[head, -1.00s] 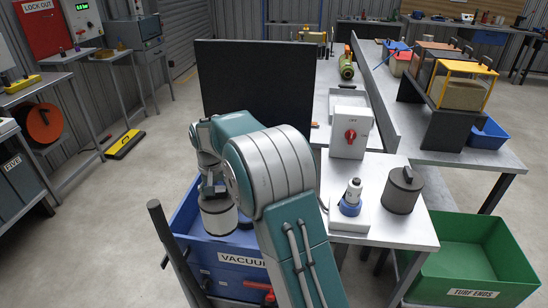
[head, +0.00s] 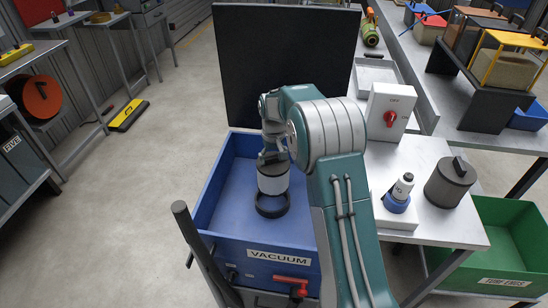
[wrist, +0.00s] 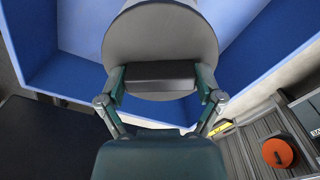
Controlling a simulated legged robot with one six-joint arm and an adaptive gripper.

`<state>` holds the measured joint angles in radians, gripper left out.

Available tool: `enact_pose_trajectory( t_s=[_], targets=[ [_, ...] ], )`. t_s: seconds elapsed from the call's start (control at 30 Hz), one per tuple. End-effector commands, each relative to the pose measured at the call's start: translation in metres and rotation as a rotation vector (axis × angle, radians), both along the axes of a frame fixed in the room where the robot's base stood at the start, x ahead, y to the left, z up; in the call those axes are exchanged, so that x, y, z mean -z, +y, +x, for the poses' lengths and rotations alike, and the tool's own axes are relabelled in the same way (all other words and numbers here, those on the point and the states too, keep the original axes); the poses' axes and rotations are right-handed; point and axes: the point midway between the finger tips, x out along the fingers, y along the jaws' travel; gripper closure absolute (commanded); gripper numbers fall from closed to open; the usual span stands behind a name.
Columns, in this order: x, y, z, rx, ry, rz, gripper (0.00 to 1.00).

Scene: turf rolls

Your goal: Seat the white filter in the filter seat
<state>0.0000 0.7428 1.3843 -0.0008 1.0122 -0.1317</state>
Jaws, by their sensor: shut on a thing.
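The white filter (head: 272,181), a short cylinder with a dark top band, hangs upright inside the blue vacuum tub. My gripper (head: 272,157) is above it, shut on its dark handle. In the wrist view the fingers of my gripper (wrist: 160,82) clasp both ends of the handle bar on the filter's grey round top (wrist: 160,38). The filter seat (head: 271,211), a black ring on the tub floor, shows just below the filter in the head view. The filter covers the ring's far part. I cannot tell how large the gap is. The wrist view hides the seat.
The tub's blue walls (head: 212,190) surround the filter. A black panel (head: 285,65) stands behind it. On the bench to the right are a dark grey filter (head: 450,183), a blue-based bottle (head: 399,195) and a switch box (head: 388,111). A green bin (head: 510,235) stands beyond.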

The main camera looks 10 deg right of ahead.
Motion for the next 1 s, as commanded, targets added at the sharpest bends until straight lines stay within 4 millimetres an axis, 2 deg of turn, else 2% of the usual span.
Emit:
enact_pose_trajectory(
  t_s=[0.6,1.0],
  targets=[
    [0.050,0.000,0.000,0.001,0.001,0.001,0.76],
    [0.057,0.000,0.000,0.001,-0.001,0.000,0.76]
  ],
)
